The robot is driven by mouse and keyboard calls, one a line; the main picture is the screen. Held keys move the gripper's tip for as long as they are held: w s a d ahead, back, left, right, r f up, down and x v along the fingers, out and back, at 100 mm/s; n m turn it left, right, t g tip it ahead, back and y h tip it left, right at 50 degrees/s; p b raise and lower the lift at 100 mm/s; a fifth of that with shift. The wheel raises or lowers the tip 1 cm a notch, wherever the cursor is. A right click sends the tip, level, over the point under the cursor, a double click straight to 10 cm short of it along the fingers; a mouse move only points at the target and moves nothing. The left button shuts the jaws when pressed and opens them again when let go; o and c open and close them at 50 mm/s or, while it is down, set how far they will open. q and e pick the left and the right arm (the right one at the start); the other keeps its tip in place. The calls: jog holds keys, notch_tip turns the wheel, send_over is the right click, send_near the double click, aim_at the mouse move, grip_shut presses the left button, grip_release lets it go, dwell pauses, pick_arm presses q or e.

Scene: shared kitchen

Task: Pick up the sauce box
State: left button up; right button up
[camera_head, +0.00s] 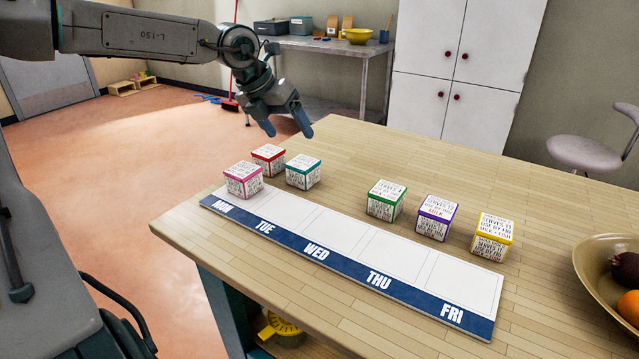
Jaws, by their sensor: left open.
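Several small labelled boxes are on the wooden table, and the print is too small to tell which is the sauce box. A pink-edged box (243,180) stands on the MON end of the weekday board (425,293). Behind the board are a red-edged box (268,159), a teal-edged box (303,172), a green-edged box (386,201), a purple-edged box (436,217) and a yellow-edged box (491,238). My left gripper (290,127) is open and empty, in the air above and behind the red-edged and teal-edged boxes, fingers pointing down. My right gripper is not in view.
A fruit bowl (590,272) stands at the table's right edge. The table (400,155) is clear behind the boxes.

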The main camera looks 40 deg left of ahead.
aim_at(302, 163)
pick_arm(q)
jog(key=shift+m+g+y, duration=0.5)
jog(key=shift+m+y, duration=0.2)
jog(key=shift+y, duration=0.2)
jog(key=f, duration=0.1)
jog(key=d+f, duration=0.1)
jog(key=f, duration=0.1)
jog(key=w+d+f, duration=0.1)
jog(key=f, duration=0.1)
jog(key=shift+d+f+b, duration=0.1)
jog(key=shift+f+b, duration=0.05)
jog(key=shift+b, duration=0.15)
jog(key=shift+w+f, duration=0.1)
jog(key=shift+f, duration=0.35)
jog(key=x, duration=0.4)
jog(key=shift+w+f+p, duration=0.1)
jog(key=shift+f+p, duration=0.1)
jog(key=shift+p, duration=0.1)
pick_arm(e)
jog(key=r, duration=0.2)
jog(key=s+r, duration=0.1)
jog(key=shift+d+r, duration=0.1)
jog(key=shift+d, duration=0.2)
pick_arm(q)
jog(key=c, duration=1.1)
jog(key=shift+r, duration=0.1)
jog(key=shift+c, duration=0.2)
